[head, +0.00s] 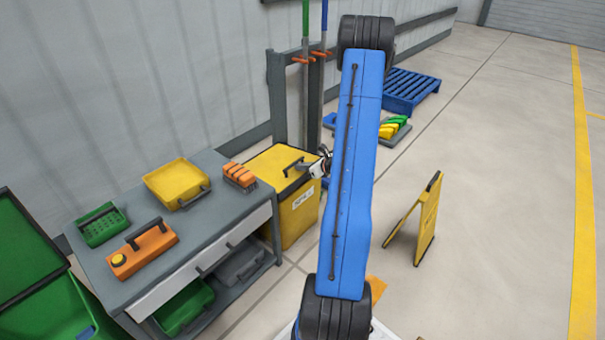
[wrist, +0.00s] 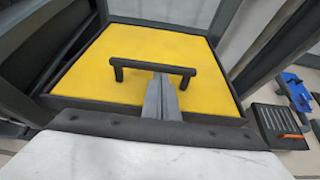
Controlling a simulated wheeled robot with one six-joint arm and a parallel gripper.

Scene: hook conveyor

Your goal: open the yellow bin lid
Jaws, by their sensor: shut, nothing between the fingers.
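The yellow bin (head: 299,217) stands at the right end of the grey bench, with a label on its front. Its yellow lid (head: 268,164) is down, and a dark bar handle (head: 292,167) rises from it. In the wrist view the lid (wrist: 140,85) fills the middle, with the handle (wrist: 150,64) across it. My gripper (head: 324,161) is at the lid's right side. In the wrist view my gripper (wrist: 161,82) is shut, its grey fingertips at or just under the handle bar; I cannot tell whether they touch it. My blue arm hides the area behind it.
The grey bench (head: 217,214) on the left holds a yellow tray (head: 174,182), an orange case (head: 143,247) and orange brushes (head: 240,174). A rack with tools (head: 306,95) stands behind the bin. A yellow floor sign (head: 428,222) stands right; open floor lies beyond.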

